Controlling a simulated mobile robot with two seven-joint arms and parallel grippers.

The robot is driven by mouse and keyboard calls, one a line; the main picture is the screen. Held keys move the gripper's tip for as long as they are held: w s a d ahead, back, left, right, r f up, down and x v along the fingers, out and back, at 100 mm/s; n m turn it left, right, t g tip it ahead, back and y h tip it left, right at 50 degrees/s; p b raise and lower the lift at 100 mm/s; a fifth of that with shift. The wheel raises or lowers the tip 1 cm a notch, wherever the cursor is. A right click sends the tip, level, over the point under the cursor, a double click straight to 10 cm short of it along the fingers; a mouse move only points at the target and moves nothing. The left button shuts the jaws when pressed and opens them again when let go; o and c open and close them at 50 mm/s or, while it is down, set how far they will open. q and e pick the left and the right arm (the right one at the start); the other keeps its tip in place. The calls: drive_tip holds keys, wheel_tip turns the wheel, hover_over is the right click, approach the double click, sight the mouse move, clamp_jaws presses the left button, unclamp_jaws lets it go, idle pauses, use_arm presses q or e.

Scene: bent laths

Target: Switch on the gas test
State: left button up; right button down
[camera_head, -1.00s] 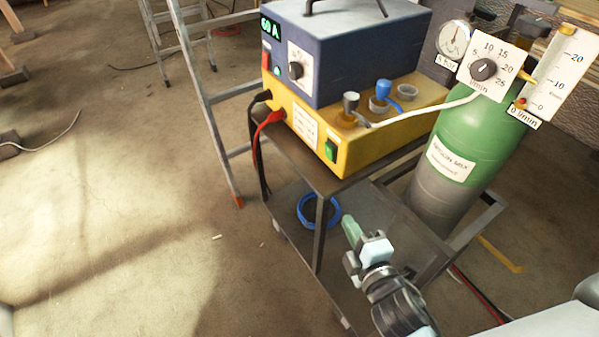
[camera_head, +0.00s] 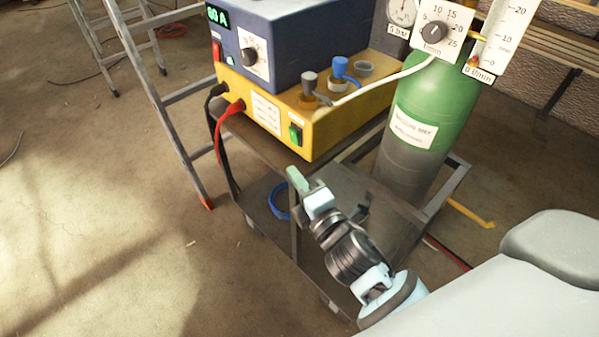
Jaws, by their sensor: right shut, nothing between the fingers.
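A green rocker switch (camera_head: 296,135) sits on the front of the yellow unit (camera_head: 335,125), near its right corner. A small label above it is too small to read, so I cannot tell for sure that it is the gas test switch. My right gripper (camera_head: 295,178) is shut and empty, with greenish fingertips pointing up and left. In the picture its tips lie just below the green switch, apart from it. The gas flow scale (camera_head: 499,38) carries a "0 l/min" tag (camera_head: 480,75). My left gripper is not in view.
A blue power unit (camera_head: 300,40) reading 60 A stands on the yellow unit. A red and a black cable plug into the yellow front. A ladder (camera_head: 160,100) stands left; floor there is open.

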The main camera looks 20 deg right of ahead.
sight(294, 136)
drive_tip(key=w, duration=0.3)
drive_tip(key=w+d, duration=0.1)
drive_tip(key=w, duration=0.1)
drive_tip(key=w+d, duration=0.1)
drive_tip(key=w, duration=0.2)
drive_tip(key=shift+w+r, duration=0.35)
drive_tip(key=shift+w+d, duration=0.15)
drive_tip(key=shift+d, duration=0.3)
drive_tip(key=shift+p, duration=0.3)
